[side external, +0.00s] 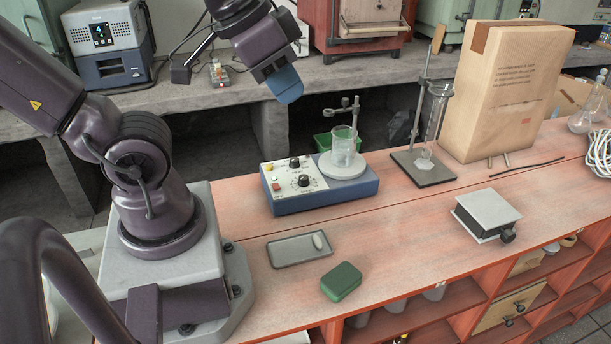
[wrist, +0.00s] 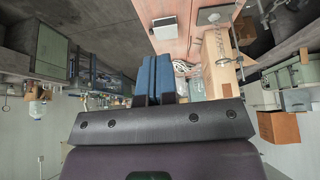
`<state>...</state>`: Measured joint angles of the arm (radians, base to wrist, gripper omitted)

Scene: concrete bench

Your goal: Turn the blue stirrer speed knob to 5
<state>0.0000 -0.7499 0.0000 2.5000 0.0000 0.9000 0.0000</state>
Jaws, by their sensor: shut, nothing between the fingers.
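A blue stirrer (side external: 335,192) stands on the reddish bench, to the right of my arm's base. Its white panel carries two black knobs, a rear one (side external: 294,162) and a front one (side external: 303,181), plus small coloured buttons. The dial markings are too small to read, so I cannot tell where either knob points. A glass beaker (side external: 343,147) stands on its round plate (side external: 340,168). My gripper (side external: 287,92) is high above and behind the stirrer, apart from it. Its blue fingers are together and empty; they also show in the wrist view (wrist: 158,78), where the stirrer is not clearly seen.
A clamp rod (side external: 355,118) rises by the beaker. A grey tray (side external: 285,257), green box (side external: 341,281) and grey box (side external: 486,212) sit in front. Bench between them is clear.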

